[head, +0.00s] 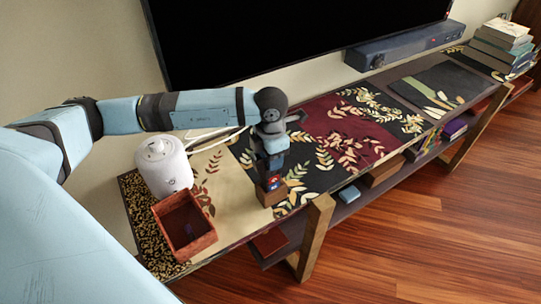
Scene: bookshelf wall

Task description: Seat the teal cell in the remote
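My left gripper (272,164) points down over a small brown block-like holder (271,194) near the front edge of the shelf top. Small red and blue shapes (272,183) show at the holder's top, right below the fingers. I cannot tell whether they are cells, or whether the fingers touch or grip one. The finger gap is too small and dark to read. I cannot make out a teal cell or a remote for certain. My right gripper is out of view.
A reddish-brown open box (199,244) with a small purple thing inside stands left of the holder. A white rounded appliance (163,167) stands behind it. A soundbar (405,45) and a book stack (503,42) are farther right. The patterned top between is mostly clear.

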